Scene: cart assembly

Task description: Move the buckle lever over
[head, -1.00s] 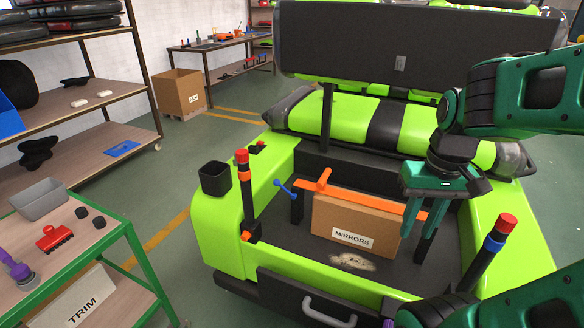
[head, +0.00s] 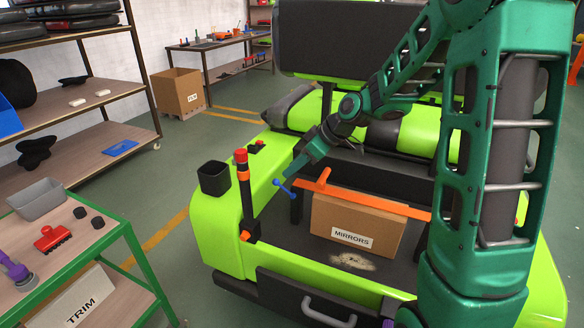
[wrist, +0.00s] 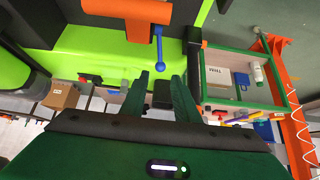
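The buckle lever (head: 284,187) is a thin blue rod with a ball end. It sticks out to the left beside the orange strap (head: 375,203) on the cart's bed. In the wrist view the blue lever (wrist: 159,48) hangs just beyond the fingertips, beside the orange part (wrist: 128,10). My gripper (head: 291,176) is just above and right of the lever in the head view. In the wrist view my gripper (wrist: 160,78) has its two green fingers apart, with nothing held between them. Whether a finger touches the lever cannot be told.
The strap runs over a cardboard box marked MIRRORS (head: 357,224). A black post with orange and red bands (head: 245,190) stands left of the lever. A black cup (head: 214,178) sits on the green cart body (head: 215,235).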

